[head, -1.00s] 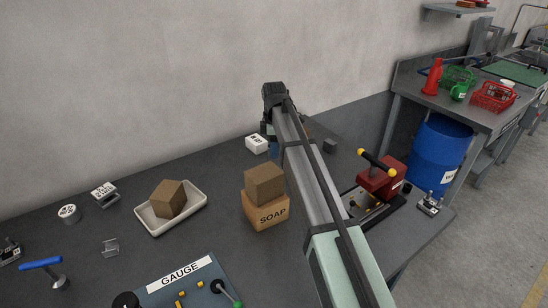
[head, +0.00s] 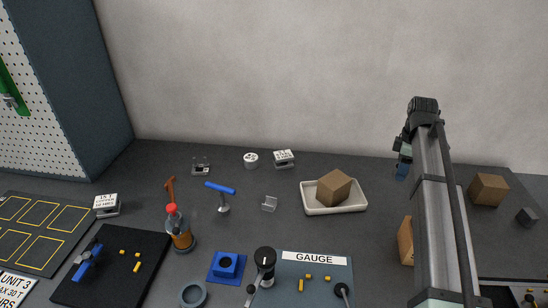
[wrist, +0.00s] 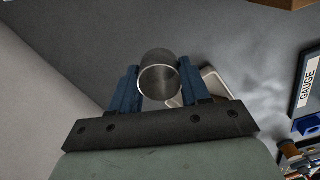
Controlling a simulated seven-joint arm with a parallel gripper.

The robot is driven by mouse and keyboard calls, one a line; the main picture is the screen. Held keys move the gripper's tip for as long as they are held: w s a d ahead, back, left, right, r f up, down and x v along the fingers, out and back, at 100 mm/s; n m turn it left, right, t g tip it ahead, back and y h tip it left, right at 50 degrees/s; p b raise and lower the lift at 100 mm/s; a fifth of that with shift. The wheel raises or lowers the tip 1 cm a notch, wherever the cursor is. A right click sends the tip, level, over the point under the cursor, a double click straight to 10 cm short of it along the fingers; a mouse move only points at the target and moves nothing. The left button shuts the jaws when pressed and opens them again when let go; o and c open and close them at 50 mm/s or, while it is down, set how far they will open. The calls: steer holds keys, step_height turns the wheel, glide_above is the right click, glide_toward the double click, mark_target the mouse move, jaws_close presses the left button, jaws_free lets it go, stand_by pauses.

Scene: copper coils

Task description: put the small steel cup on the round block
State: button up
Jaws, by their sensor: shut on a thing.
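My gripper (wrist: 160,84) is shut on the small steel cup (wrist: 158,82). In the wrist view the cup is a grey cylinder with a bright rim between the two blue fingers. In the head view my gripper (head: 402,168) is raised at the right, near the back wall, and the cup cannot be made out there. A short round block (head: 251,161) with a pale, marked top stands at the back of the bench, well left of my gripper. Its top looks bare.
A white tray (head: 309,205) holding a brown block (head: 334,187) lies between the round block and my arm. A labelled stand (head: 284,158) is close beside the round block. A blue-handled tool (head: 221,194), grey clip (head: 269,204) and gauge board (head: 319,293) are nearer.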

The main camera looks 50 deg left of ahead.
steer(key=s+a+r+n, duration=0.1)
steer(key=s+a+n, duration=0.2)
steer(key=s+a, duration=1.3)
steer(key=s+a+r+n, duration=0.2)
steer(key=s+a, duration=1.1)
steer(key=a, duration=0.8)
steer(key=m, duration=0.6)
glide_above(251, 157)
steer(key=shift+s+f, duration=0.1)
steer(key=shift+f, duration=4.3)
steer(key=shift+f, duration=0.15)
steer(key=o, duration=1)
steer(key=shift+o, duration=0.2)
step_height(251, 157, up, 12)
